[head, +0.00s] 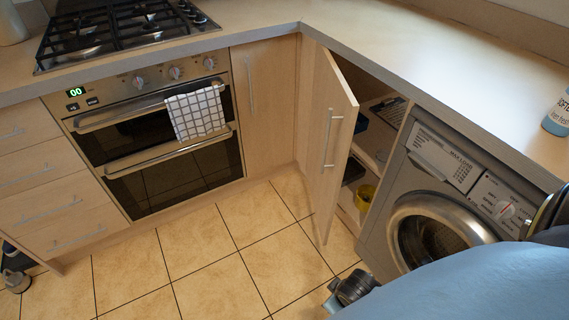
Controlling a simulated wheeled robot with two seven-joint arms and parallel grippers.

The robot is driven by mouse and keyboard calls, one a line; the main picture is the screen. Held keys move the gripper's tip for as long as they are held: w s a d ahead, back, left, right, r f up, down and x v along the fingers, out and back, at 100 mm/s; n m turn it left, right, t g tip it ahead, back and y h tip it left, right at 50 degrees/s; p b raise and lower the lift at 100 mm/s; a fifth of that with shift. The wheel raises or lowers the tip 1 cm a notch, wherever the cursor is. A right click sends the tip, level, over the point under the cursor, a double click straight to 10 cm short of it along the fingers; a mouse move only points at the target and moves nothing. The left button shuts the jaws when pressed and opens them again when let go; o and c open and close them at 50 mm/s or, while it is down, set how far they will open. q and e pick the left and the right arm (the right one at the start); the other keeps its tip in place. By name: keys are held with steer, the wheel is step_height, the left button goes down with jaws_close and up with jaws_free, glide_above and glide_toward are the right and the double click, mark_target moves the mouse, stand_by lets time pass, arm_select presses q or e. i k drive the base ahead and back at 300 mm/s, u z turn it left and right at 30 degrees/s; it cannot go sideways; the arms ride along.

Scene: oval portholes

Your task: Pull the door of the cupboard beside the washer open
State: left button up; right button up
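The wooden cupboard door (324,140) beside the washer (440,205) stands open, swung out from its frame with a wide gap. Its vertical bar handle (331,138) faces the room. Inside, shelves (372,150) hold a yellow item (366,196) and dark items. My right arm reaches in from the lower right, across the washer's front. The dark end of my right gripper (348,290) is low, in front of the washer and apart from the door; its fingers are not clear. A small part, likely my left gripper (16,280), shows at the lower left edge, its fingers unclear.
An oven (150,130) with a checked towel (196,112) on its handle and a gas hob (120,30) stand left of the cupboard. The worktop (400,50) runs above, with a blue bottle (558,115) at right. The tiled floor (210,250) is clear before the door.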

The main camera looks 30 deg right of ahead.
mark_target(335, 108)
steer(key=u, duration=0.35)
steer(key=k, duration=0.55)
steer(key=u, duration=0.4)
steer(key=i, duration=1.5)
steer(key=z, duration=1.65)
steer(key=i, duration=0.45)
steer(key=z, duration=0.5)
